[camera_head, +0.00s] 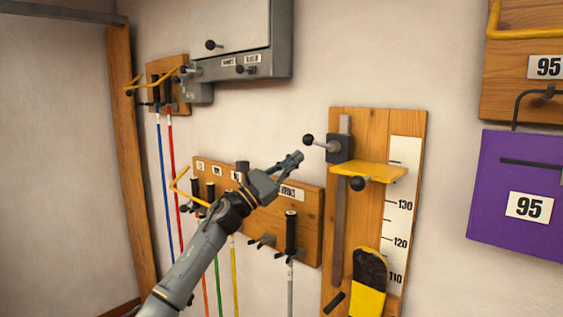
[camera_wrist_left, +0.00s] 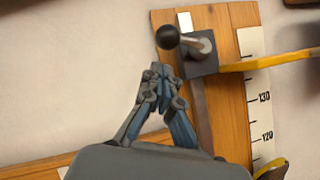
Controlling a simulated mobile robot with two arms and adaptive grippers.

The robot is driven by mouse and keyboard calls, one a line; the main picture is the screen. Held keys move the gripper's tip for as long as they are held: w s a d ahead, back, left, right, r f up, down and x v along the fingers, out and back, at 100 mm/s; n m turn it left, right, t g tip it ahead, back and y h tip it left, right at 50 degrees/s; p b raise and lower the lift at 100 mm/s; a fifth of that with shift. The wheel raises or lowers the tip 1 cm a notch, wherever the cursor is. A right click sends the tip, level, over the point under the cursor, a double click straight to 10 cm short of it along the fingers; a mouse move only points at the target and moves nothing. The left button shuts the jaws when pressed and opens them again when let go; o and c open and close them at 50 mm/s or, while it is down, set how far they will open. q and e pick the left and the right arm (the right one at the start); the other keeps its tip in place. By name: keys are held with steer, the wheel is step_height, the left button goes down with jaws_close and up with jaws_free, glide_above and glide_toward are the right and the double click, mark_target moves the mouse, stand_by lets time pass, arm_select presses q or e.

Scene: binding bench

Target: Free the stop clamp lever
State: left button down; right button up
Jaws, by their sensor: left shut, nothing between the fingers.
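The stop clamp lever (camera_head: 318,143) is a short metal rod with a black ball knob, pointing left from a dark clamp block (camera_head: 341,149) on a vertical rail. The lever also shows near the top of the left wrist view (camera_wrist_left: 192,43). A yellow stop plate (camera_head: 370,172) sticks out beside the block, with a second black knob (camera_head: 357,184) under it. My left gripper (camera_head: 298,157) is shut and empty, just below and left of the lever's knob. In the wrist view its fingertips (camera_wrist_left: 158,70) are together below the knob, apart from it in the picture. My right gripper is out of view.
The wooden measuring board (camera_head: 377,125) carries a scale (camera_head: 400,225); a black and yellow piece (camera_head: 369,280) stands low on it. A pole rack (camera_head: 308,235) lies behind my left arm. A grey cabinet (camera_head: 235,65) hangs above left, a purple panel (camera_head: 515,180) at right.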

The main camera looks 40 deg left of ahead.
arm_select(q)
steer(key=shift+d+r+p, duration=0.35)
steer(key=shift+r, duration=0.45)
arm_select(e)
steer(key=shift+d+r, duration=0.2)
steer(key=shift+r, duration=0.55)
arm_select(q)
steer(key=shift+f, duration=0.1)
steer(key=shift+a+r+m+g+h+b, duration=0.1)
steer(key=shift+r+m+g+h+b, duration=0.2)
steer(key=shift+m, duration=0.25)
steer(key=shift+a+r+m+g+h+b, duration=0.1)
steer(key=shift+r+m+g+h+b, duration=0.15)
steer(key=shift+m+h, duration=0.25)
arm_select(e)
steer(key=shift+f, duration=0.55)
arm_select(q)
steer(key=d+r+m+g+h+p, duration=0.1)
steer(key=d+r+m+g, duration=0.3)
steer(key=m, duration=0.7)
steer(key=shift+s+r+m+g+p, duration=0.15)
steer(key=shift+r+m+g+p, duration=0.2)
steer(key=shift+r+g+p, duration=1.2)
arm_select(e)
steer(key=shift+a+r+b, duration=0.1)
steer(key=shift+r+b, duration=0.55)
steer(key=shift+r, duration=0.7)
arm_select(q)
steer(key=shift+r+t, duration=0.4)
steer(key=shift+r, duration=0.05)
